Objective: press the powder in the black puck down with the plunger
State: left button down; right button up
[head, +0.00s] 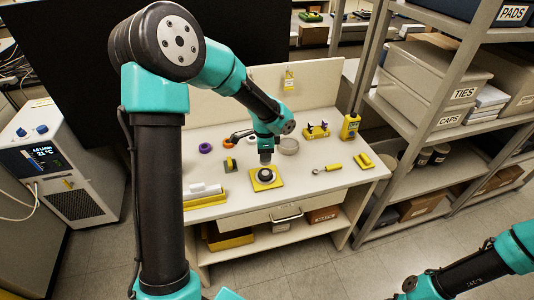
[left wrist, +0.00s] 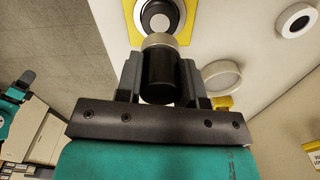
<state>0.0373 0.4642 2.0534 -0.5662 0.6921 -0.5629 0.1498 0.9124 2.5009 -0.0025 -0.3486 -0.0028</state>
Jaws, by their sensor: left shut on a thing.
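The black puck (head: 266,175) sits on a yellow square plate (head: 276,184) near the middle of the bench. In the left wrist view the puck (left wrist: 179,14) has a pale round centre, partly hidden behind the plunger. My left gripper (head: 266,153) is over the plate, pointing down. In the left wrist view its fingers (left wrist: 160,82) are shut on the plunger (left wrist: 159,75), a black cylinder with a pale metal end towards the puck. The plunger appears to be above the puck; the exact gap is hard to tell. My right gripper is out of the picture.
A spoon-like tool with a yellow handle (head: 333,167) and a yellow block (head: 363,162) lie to the right. A clear round dish (head: 289,146) stands behind. A purple ring (head: 206,148) and a white-and-yellow case (head: 203,194) are to the left.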

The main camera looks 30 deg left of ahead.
pick_arm(q)
jog(key=shift+f, duration=0.1)
send_over(265, 173)
jog(key=shift+f, duration=2.5)
jog(key=shift+f, duration=0.65)
dwell(1.2)
jog(key=shift+r, duration=0.1)
jog(key=shift+w+r, duration=0.1)
jog(key=shift+r, duration=3.4)
jog(key=shift+d, duration=0.1)
